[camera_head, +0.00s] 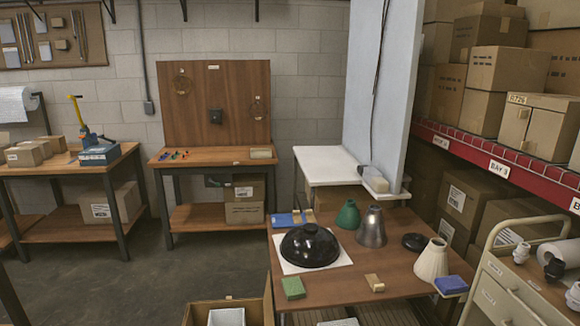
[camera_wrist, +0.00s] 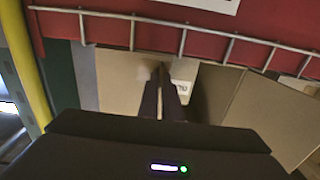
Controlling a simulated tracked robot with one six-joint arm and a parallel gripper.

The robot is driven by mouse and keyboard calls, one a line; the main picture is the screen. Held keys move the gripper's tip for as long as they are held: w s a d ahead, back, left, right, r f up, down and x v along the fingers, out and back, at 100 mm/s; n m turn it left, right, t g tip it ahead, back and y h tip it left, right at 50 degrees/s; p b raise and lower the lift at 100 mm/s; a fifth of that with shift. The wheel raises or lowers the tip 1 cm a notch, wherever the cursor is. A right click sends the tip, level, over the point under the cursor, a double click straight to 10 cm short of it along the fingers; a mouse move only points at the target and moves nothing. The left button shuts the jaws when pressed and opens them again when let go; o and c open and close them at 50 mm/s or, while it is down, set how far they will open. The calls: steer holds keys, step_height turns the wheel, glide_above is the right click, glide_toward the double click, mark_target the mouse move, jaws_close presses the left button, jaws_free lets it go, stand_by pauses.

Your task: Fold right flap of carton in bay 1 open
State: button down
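My gripper (camera_wrist: 164,80) shows in the wrist view as two dark fingers close together, pointing into a tan cardboard carton (camera_wrist: 118,80) below a red beam. A small gap may lie between the fingertips; I cannot tell whether they are shut or touch the cardboard. A white printed label (camera_wrist: 184,84) is partly hidden behind the right finger. A large tilted cardboard panel (camera_wrist: 270,112), perhaps a flap, stands to the right of the fingers. No bay 1 sign is readable. My gripper is not in the head view.
The red beam (camera_wrist: 150,35) and a metal wire rail (camera_wrist: 182,40) cross above the fingers. A yellow post (camera_wrist: 22,60) stands at left. In the head view, a cream cart (camera_head: 500,285) stands before the red shelf (camera_head: 470,158), beside the lamp-part table (camera_head: 360,280).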

steer(key=shift+d+f, duration=0.15)
steer(key=shift+d, duration=0.1)
steer(key=shift+d+f, duration=0.1)
steer(key=shift+s, duration=0.1)
